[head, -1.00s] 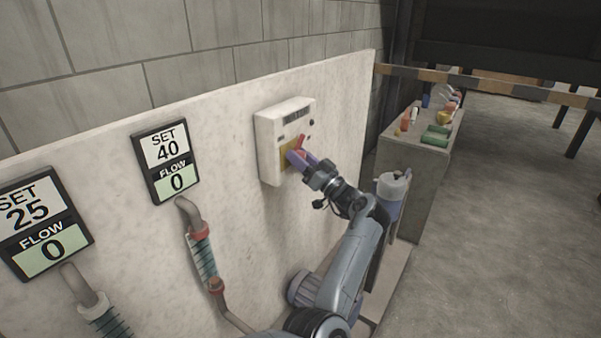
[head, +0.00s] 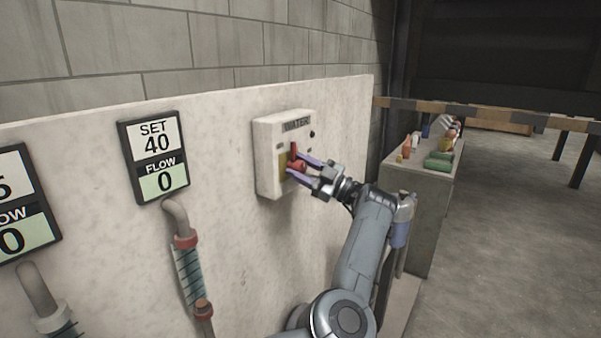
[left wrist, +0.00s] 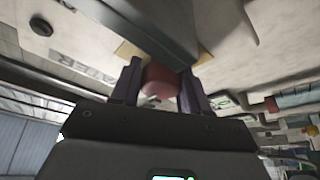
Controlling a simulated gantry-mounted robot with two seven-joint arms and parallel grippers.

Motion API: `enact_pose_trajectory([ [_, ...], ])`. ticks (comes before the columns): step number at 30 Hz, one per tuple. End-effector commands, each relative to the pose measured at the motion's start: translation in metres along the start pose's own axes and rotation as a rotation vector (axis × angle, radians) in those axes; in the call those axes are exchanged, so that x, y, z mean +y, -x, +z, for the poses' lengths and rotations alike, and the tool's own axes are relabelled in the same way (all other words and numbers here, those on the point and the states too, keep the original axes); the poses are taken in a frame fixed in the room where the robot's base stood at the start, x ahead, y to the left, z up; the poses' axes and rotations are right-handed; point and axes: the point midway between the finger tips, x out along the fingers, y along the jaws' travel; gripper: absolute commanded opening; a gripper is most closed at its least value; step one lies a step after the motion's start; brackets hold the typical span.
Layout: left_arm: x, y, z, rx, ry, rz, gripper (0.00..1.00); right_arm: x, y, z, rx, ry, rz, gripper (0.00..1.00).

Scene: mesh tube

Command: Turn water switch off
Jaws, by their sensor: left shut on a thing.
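The water switch box (head: 268,160) is a white box marked "WATER" on the pale panel. Its red switch handle (head: 294,151) stands about upright over a yellow plate (head: 283,161). My left gripper (head: 297,166) has its purple fingers on either side of the red hub, shut on it. In the left wrist view the rounded red part (left wrist: 160,80) sits between the two dark fingers. The grey bar above it partly hides the box face there. My right gripper is not in view.
A display (head: 155,157) reads SET 40, FLOW 0. A second display (head: 22,205) is cut off at the left edge. Hoses run below them. A bench (head: 412,185) with bottles and green items stands right of the panel. A striped barrier (head: 480,115) crosses behind.

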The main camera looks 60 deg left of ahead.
Motion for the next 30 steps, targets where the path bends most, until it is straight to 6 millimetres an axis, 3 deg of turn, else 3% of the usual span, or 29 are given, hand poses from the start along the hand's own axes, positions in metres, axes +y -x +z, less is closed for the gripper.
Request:
enact_pose_trajectory([
  [9,-0.0003,-0.0020,-0.0029,0.008,0.099,-0.044,0.18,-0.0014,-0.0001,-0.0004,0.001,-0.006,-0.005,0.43],
  [23,0.0005,-0.0034,-0.0057,0.013,0.116,-0.051,0.18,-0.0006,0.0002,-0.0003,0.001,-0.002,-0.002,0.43],
  [24,0.0006,-0.0035,-0.0059,0.014,0.116,-0.051,0.52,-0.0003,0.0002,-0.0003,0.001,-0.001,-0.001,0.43],
  [27,0.0005,-0.0036,-0.0055,0.013,0.115,-0.051,0.67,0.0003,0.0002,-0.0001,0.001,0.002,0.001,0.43],
  [30,0.0002,-0.0029,-0.0043,0.010,0.111,-0.049,0.67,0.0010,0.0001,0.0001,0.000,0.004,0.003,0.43],
])
